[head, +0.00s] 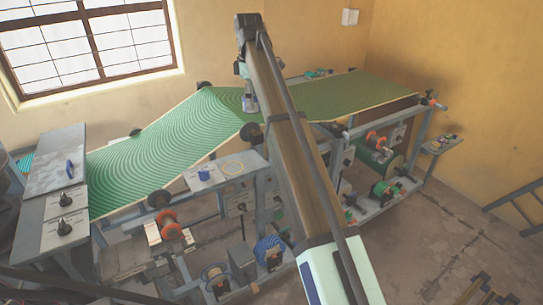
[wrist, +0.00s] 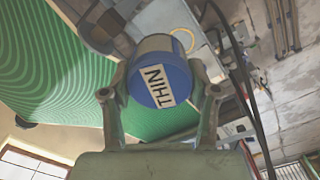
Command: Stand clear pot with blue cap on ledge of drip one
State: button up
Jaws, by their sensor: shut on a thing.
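My gripper (head: 246,92) is shut on a pot with a blue cap (wrist: 163,80). In the head view the pot (head: 249,105) is small, beside my arm and in front of the green patterned sheet (head: 185,125). I cannot tell its exact height above the sheet. I cannot tell which ledge belongs to drip one.
A grey shelf (head: 222,181) at the sheet's near edge carries a blue round item (head: 205,173) and a yellow ring (head: 232,167). Another small ledge (head: 437,148) with several small items stands at the right end. Reels and frame bars fill the space below.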

jog(key=shift+a+f, duration=0.2)
jog(key=shift+f, duration=0.05)
jog(key=f+b, duration=0.3)
jog(key=f, duration=0.4)
jog(key=f+b, duration=0.3)
jog(key=f, duration=0.4)
jog(key=shift+s+a+f, duration=0.1)
jog(key=shift+s+f, duration=0.1)
jog(key=shift+f, duration=0.15)
jog(key=shift+f+p, duration=0.45)
jog(key=shift+f, duration=1.9)
jog(key=shift+f, duration=0.15)
jog(key=o, duration=1.3)
jog(key=shift+c, duration=0.2)
jog(key=shift+w, duration=0.1)
notch_tip(320, 180, up, 12)
jog(key=b, duration=0.2)
jog(key=shift+b, duration=0.4)
